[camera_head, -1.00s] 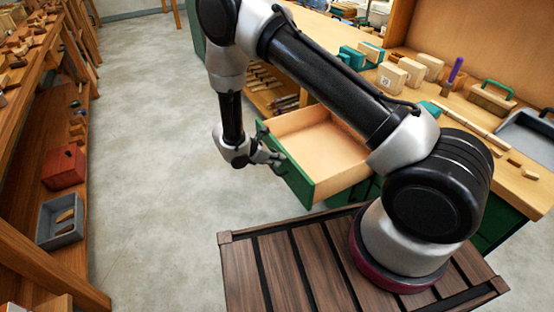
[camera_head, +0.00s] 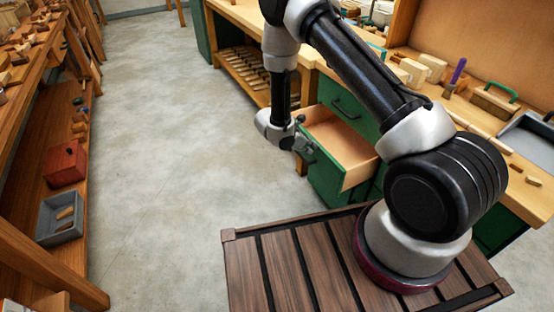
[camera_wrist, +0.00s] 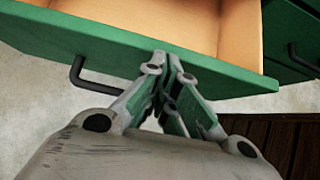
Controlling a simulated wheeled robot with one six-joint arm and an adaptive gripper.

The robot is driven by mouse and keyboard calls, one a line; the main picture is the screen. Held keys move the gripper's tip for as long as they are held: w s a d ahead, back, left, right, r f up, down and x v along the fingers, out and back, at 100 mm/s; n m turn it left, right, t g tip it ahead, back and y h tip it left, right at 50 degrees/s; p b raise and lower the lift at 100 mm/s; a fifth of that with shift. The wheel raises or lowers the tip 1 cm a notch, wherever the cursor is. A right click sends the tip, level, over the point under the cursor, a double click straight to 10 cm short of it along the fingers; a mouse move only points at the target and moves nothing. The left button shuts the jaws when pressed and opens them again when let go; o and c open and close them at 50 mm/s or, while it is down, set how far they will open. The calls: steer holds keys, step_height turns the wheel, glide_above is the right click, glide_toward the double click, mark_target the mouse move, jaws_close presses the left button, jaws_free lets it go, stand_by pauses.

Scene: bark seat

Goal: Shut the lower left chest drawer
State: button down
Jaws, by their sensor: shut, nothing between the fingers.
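The open chest drawer (camera_head: 346,142) has a green front and a bare, light wooden inside. It stands part way out, below a shut green drawer (camera_head: 345,100) with a dark handle. In the wrist view its green front (camera_wrist: 225,75) crosses the picture, with a black bar handle (camera_wrist: 85,80) left of my fingers. My gripper (camera_head: 308,149) is shut and empty, at the outer face of the drawer front. In the wrist view the fingertips (camera_wrist: 161,62) meet at the front beside the handle and seem to touch it. My arm hides part of the chest.
The workbench top (camera_head: 535,190) holds wooden blocks, a purple-handled tool (camera_head: 458,72) and a grey tray (camera_head: 527,130). A shelf (camera_head: 75,200) with a red box (camera_head: 65,163) and a grey bin (camera_head: 61,216) runs along the left. The concrete floor (camera_head: 165,150) between is clear.

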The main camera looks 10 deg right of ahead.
steer(key=w+d, duration=0.3)
steer(key=d, duration=1)
steer(key=shift+w+d, duration=0.15)
steer(key=shift+w, duration=0.15)
